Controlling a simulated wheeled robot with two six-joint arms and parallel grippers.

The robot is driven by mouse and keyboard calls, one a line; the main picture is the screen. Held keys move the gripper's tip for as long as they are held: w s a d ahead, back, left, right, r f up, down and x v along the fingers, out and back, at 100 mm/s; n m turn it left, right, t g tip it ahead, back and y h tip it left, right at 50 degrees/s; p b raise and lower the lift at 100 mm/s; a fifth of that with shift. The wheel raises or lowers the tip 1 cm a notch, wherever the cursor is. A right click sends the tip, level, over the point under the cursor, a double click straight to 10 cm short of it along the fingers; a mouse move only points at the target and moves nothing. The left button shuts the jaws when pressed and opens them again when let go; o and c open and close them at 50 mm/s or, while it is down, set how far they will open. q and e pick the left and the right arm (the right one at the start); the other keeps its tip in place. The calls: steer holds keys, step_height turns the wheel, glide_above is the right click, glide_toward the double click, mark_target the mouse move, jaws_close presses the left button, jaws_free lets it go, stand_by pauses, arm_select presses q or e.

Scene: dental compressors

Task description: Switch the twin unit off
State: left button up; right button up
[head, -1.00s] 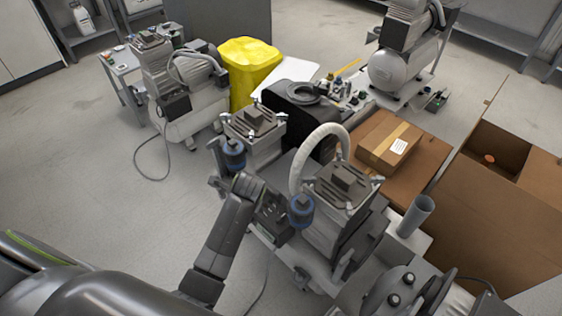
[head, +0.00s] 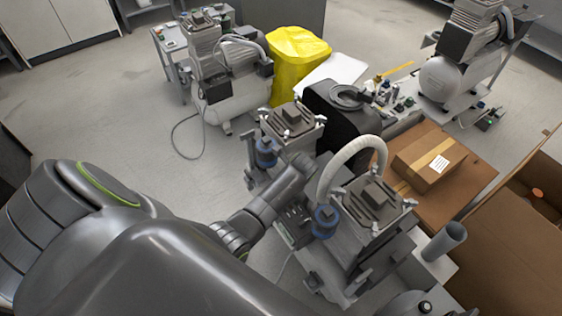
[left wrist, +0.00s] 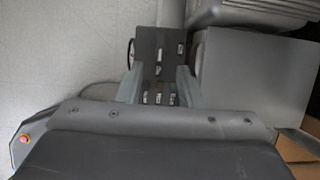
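The twin unit (head: 362,253) stands in the middle of the head view. It has two finned grey pump heads, two blue-ringed filters and a white looped hose. A dark box (head: 292,217) with small pale marks sits on its near left side, partly hidden by my left arm. In the left wrist view, a dark panel (left wrist: 159,73) with several small white marks lies beyond and between my left fingers. My left gripper (left wrist: 158,88) is open, its fingers apart on both sides of that panel; I cannot tell whether they touch it. My right gripper is out of view.
A third compressor (head: 455,75) is at far right. The floor at left is clear.

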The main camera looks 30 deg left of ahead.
arm_select(q)
steer(key=b+x, duration=0.1)
steer(key=x, duration=0.4)
steer(key=shift+w+a+f+b, duration=0.1)
steer(key=shift+a+f+b, duration=0.05)
steer(key=shift+f+b, duration=0.2)
steer(key=shift+w+a+f, duration=0.1)
steer(key=shift+a+f, duration=0.15)
steer(key=shift+f, duration=0.35)
jaws_close()
